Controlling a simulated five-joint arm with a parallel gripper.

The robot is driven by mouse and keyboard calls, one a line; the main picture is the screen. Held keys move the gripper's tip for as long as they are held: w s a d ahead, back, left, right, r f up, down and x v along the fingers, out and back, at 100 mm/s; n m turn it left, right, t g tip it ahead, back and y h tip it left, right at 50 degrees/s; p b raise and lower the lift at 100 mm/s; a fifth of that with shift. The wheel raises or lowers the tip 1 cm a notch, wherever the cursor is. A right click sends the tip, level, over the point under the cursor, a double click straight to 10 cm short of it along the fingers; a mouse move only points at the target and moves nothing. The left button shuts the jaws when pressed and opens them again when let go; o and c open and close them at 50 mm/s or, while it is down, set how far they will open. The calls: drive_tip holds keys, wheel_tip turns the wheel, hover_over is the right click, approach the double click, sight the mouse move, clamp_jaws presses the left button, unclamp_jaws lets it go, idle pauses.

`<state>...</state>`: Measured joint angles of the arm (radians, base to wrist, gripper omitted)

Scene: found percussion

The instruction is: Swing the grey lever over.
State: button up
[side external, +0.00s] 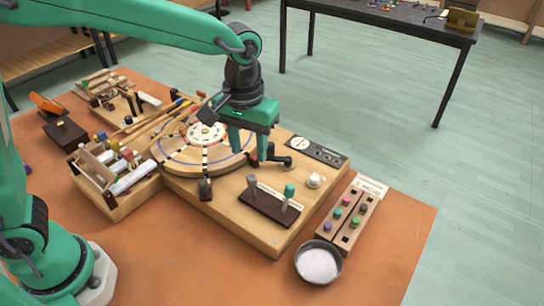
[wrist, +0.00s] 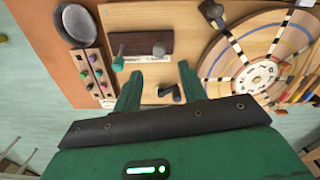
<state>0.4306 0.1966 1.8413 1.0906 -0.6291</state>
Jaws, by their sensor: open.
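The grey lever (side external: 252,182) stands at the left end of a dark brown block (side external: 268,206) on the wooden board. It also shows in the wrist view (wrist: 158,49), beyond the fingertips. A green-topped lever (side external: 289,190) stands at the block's other end, with a pale label between them. My gripper (side external: 249,153) is open and empty, pointing down over the board behind the block. It is apart from the grey lever. In the wrist view, the open fingers (wrist: 158,75) stand either side of the view of the grey lever. The lever's exact lean is hard to tell.
A peg block (side external: 350,214) and metal bowl (side external: 318,262) stand right of the board. The orange mat's front is clear.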

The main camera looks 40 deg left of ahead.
sight(249, 180)
drive_tip(key=shift+d+f, duration=0.1)
drive_tip(key=shift+f, duration=3.75)
clamp_jaws()
drive_tip(key=shift+s+f+t+h, duration=0.1)
drive_tip(key=shift+s+t+h, duration=0.2)
drive_tip(key=shift+s+t, duration=0.25)
unclamp_jaws()
